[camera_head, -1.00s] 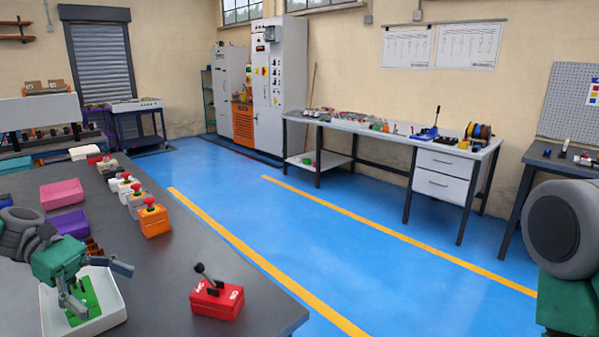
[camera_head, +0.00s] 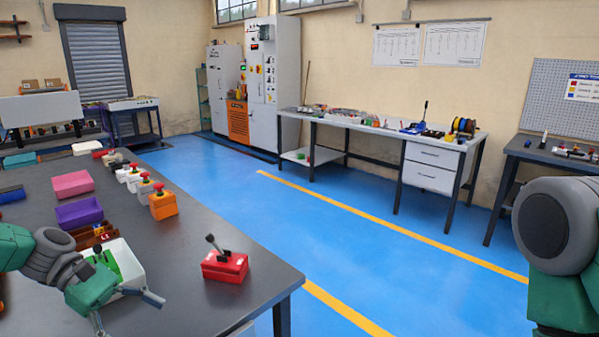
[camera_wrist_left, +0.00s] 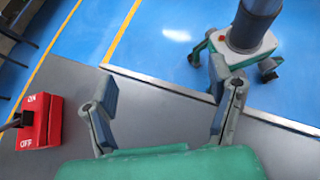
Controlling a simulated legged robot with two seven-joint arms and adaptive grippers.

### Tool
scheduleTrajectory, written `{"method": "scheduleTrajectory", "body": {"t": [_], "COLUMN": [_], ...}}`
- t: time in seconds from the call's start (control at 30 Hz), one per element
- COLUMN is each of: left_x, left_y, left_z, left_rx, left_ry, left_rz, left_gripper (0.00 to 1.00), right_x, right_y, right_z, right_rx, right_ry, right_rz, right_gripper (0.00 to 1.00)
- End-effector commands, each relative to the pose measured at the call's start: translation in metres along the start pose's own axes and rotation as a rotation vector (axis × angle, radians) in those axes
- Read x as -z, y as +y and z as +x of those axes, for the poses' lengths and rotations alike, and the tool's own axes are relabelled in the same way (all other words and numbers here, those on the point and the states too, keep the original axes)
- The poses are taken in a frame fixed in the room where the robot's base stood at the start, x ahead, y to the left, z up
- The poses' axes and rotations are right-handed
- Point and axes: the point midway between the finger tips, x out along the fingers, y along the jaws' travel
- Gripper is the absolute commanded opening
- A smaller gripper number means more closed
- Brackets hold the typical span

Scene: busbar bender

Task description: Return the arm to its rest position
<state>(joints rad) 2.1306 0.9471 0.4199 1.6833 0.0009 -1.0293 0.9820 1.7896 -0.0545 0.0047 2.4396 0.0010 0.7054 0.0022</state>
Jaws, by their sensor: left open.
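My left gripper (camera_head: 124,310) is open and empty over the dark table (camera_head: 195,300), in front of the white tray (camera_head: 133,268). It partly hides the tray, which holds green pieces. In the left wrist view the two fingers of the left gripper (camera_wrist_left: 160,108) are spread apart with nothing between them. A red switch box (camera_head: 225,266) with a black lever stands to the right of the gripper. It also shows at the left of the wrist view, where the red box (camera_wrist_left: 40,122) is marked ON and OFF. Part of my right arm shows at the right; its gripper is out of view.
The table's right edge borders open blue floor (camera_head: 340,245). A workbench (camera_head: 390,128) stands along the back wall.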

Motion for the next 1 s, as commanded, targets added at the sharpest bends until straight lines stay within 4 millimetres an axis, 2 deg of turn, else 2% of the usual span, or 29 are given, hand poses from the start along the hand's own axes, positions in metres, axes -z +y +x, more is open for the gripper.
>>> {"method": "scheduleTrajectory", "body": {"t": [0.03,0.17,0.27,0.37,0.4,0.5,0.6,0.7,0.8,1.0], "left_x": [0.004,0.023,0.043,0.068,0.079,0.102,0.119,0.129,0.134,0.133], "left_y": [-0.004,-0.015,-0.032,-0.064,-0.081,-0.124,-0.164,-0.194,-0.216,-0.247], "left_z": [0.017,0.061,0.101,0.145,0.16,0.187,0.198,0.199,0.195,0.18], "left_rx": [0.018,0.052,0.098,0.175,0.213,0.315,0.42,0.515,0.599,0.752], "left_ry": [0.031,0.126,0.223,0.346,0.399,0.523,0.624,0.699,0.753,0.825], "left_rz": [0.02,0.09,0.172,0.298,0.362,0.534,0.712,0.874,1.02,1.291], "left_gripper": [0.76,0.76,0.76,0.76,0.76,0.76,0.76,0.76,0.76,0.76], "right_x": [0.0,-0.001,-0.001,-0.001,-0.001,-0.001,-0.001,-0.001,-0.001,-0.001], "right_y": [0.0,0.0,0.0,0.0,0.0,0.0,0.0,0.0,0.0,0.0], "right_z": [0.0,0.0,0.0,0.0,0.0,0.0,0.0,0.0,0.0,0.0], "right_rx": [0.0,0.0,0.0,0.0,0.0,0.0,0.0,0.0,0.0,0.0], "right_ry": [-0.001,-0.002,-0.002,-0.002,-0.002,-0.002,-0.002,-0.002,-0.002,-0.002], "right_rz": [0.0,0.0,0.0,0.0,0.0,0.0,0.0,0.0,0.0,0.0], "right_gripper": [0.0,0.0,0.0,0.0,0.0,0.0,0.0,0.0,0.0,0.0]}}
